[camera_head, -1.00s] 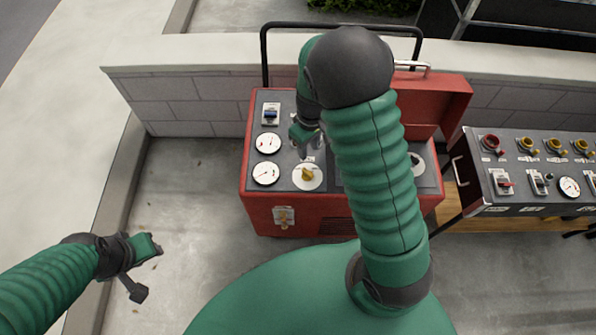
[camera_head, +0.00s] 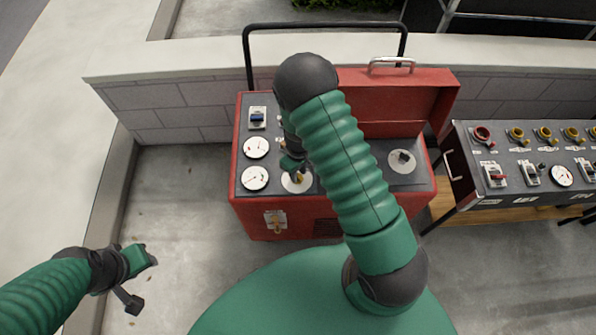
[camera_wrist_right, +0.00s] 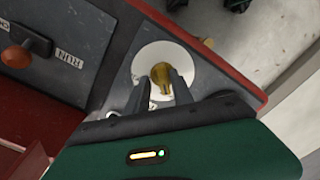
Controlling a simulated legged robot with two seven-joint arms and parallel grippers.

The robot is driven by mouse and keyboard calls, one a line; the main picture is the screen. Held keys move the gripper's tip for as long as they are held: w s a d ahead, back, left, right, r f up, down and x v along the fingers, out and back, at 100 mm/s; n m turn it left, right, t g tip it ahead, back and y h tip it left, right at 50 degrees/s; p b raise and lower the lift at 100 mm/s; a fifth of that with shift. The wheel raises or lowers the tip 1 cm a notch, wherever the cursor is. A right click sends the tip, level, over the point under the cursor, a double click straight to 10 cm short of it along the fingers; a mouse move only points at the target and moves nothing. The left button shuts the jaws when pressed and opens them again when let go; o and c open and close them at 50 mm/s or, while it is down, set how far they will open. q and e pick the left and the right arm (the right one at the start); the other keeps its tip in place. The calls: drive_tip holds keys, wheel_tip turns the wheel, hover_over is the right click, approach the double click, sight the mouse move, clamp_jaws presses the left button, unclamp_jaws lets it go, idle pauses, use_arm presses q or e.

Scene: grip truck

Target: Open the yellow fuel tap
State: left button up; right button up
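The yellow tap (camera_wrist_right: 161,74) sits on a round white disc on the grey top panel of a red machine (camera_head: 258,212). In the head view, its disc (camera_head: 290,186) is partly covered by my right gripper (camera_head: 296,174). In the right wrist view, my right gripper (camera_wrist_right: 160,80) has its two dark fingers apart, one on each side of the tap. I cannot tell whether the fingers touch it. My left gripper (camera_head: 148,255) hangs over bare floor at the lower left, far from the machine; its finger opening is too small to tell.
Two white gauges (camera_head: 255,178) and a blue switch (camera_head: 257,117) lie left of the tap. A brass fitting (camera_head: 276,222) is on the machine's front. The red lid (camera_head: 385,98) stands open behind. A second panel (camera_head: 520,160) with yellow and red knobs stands at right.

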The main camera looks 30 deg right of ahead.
drive_tip(key=shift+a, duration=0.15)
drive_tip(key=c, duration=0.5)
drive_tip(key=shift+a+r, duration=0.1)
drive_tip(key=shift+a, duration=0.1)
clamp_jaws()
use_arm(q)
drive_tip(key=shift+a+f, duration=0.1)
drive_tip(key=shift+a, duration=0.3)
